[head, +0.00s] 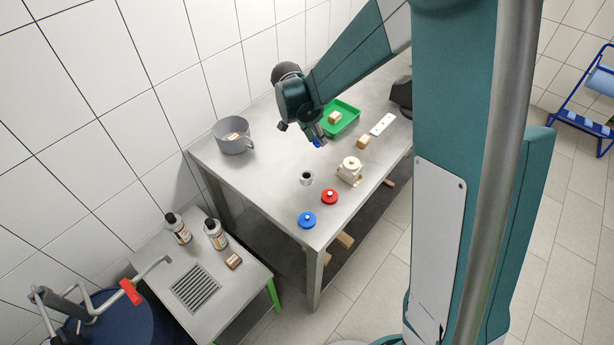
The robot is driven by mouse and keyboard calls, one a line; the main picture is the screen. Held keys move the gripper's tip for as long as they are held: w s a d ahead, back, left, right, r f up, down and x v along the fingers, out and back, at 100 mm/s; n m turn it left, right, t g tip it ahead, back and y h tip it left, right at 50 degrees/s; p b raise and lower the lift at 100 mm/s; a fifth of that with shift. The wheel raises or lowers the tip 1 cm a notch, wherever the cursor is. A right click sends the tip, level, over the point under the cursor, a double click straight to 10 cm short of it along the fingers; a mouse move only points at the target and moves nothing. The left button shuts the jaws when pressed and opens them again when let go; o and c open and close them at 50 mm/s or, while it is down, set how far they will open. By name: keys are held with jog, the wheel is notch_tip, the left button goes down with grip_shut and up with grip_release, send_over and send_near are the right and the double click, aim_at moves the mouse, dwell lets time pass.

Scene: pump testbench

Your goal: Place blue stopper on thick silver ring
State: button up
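My gripper (317,139) is above the middle of the steel table, pointing down, with a small blue piece (318,143) between its fingertips. It looks like the blue stopper, but it is small and partly hidden by the fingers. A short silver ring (306,178) with a dark opening stands upright on the table, below and slightly left of the gripper in the picture, apart from it. A blue disc (307,220) with a pale knob lies near the table's front corner. A similar red disc (329,197) lies just behind it.
A cream pump-like part (350,171) stands right of the ring. A green tray (345,117) with a wooden block is behind the gripper. A white plate (382,124) and another block (363,142) lie to the right. A grey pot (233,137) stands at the left edge.

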jog(key=s+a+r, duration=0.1)
jog(key=s+a, duration=0.3)
jog(key=s, duration=0.1)
jog(key=shift+s+a+b, duration=0.3)
jog(key=shift+s, duration=0.05)
jog(key=shift+f, duration=0.15)
send_near(311, 173)
jog(key=shift+w+d, duration=0.45)
jog(key=shift+d, duration=0.25)
jog(key=shift+f, duration=2)
jog(key=shift+f, duration=0.2)
jog(key=o, duration=0.8)
jog(key=shift+c, duration=0.2)
